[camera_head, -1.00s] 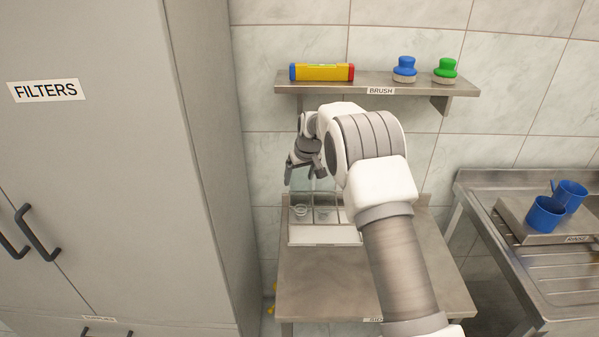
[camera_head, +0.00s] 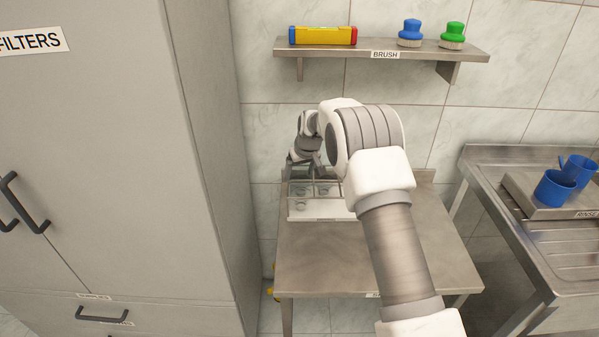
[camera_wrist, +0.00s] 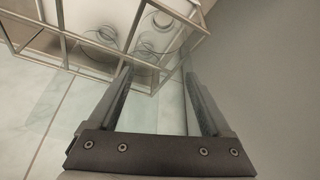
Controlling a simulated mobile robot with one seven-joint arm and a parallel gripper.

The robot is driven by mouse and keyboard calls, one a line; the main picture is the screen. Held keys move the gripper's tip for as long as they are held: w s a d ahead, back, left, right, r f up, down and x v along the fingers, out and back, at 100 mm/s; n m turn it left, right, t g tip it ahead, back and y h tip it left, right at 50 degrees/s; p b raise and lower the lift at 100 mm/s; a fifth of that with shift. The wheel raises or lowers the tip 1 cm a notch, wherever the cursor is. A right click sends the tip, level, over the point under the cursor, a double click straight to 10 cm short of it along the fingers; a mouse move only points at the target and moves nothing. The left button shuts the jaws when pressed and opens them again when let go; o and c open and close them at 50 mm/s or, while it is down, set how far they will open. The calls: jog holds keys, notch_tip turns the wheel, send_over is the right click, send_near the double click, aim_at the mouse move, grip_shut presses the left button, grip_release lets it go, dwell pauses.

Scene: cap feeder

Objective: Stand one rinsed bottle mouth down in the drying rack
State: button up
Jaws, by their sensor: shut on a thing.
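The drying rack (camera_head: 322,208), a wire frame on a pale tray, stands on the steel table. Clear round outlines, apparently bottles, show in its cells; one is at the left (camera_head: 300,204), and they also show in the wrist view (camera_wrist: 106,34). My gripper (camera_head: 305,166) points down at the rack's back left. In the wrist view my gripper (camera_wrist: 160,76) has its fingers apart, shut on a see-through bottle (camera_wrist: 158,108) that shows only faintly between them. The wire frame lies just past the fingertips. I cannot tell whether the held bottle touches it or which way its mouth points.
The steel table (camera_head: 330,262) is clear in front of the rack. A tall grey cabinet (camera_head: 205,150) stands close at left. A shelf (camera_head: 425,52) with a yellow box and two brushes is above. A sink unit (camera_head: 570,255) with blue cups (camera_head: 552,187) is at right.

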jog(key=shift+f, duration=0.15)
jog(key=shift+f+b, duration=0.35)
jog(key=shift+b, duration=0.1)
jog(key=o, duration=1.1)
jog(key=v, duration=1.7)
jog(key=shift+r, duration=0.25)
